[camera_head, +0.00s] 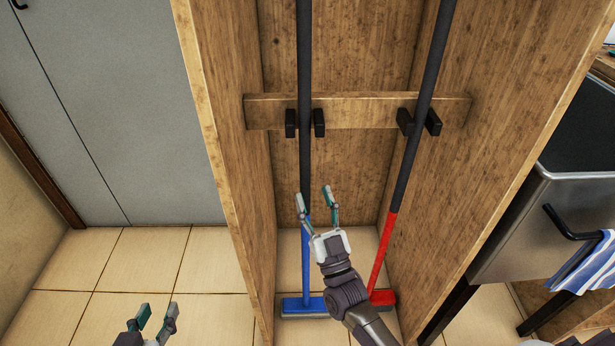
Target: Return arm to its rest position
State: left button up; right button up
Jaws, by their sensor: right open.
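My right gripper (313,196) is open in the middle of the view, inside the wooden shelving unit. Its left finger overlaps the handle of the blue broom (305,262) in the picture; I cannot tell if they touch. The blue broom stands upright, its black upper shaft between two black pegs and its blue head on the floor. A red broom (383,250) leans slightly in the right holder, its red head partly hidden by my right arm. My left gripper (158,313) is open and empty at the bottom left, over the floor.
A wooden rail (360,112) with black pegs crosses the unit. Its left side panel (228,150) and right side panel (500,130) flank my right arm. A metal appliance (520,240) with a striped towel (585,268) stands at right. Grey doors (110,100) are at left, with clear tiled floor in front.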

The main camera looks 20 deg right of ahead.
jog(key=shift+v, duration=2.25)
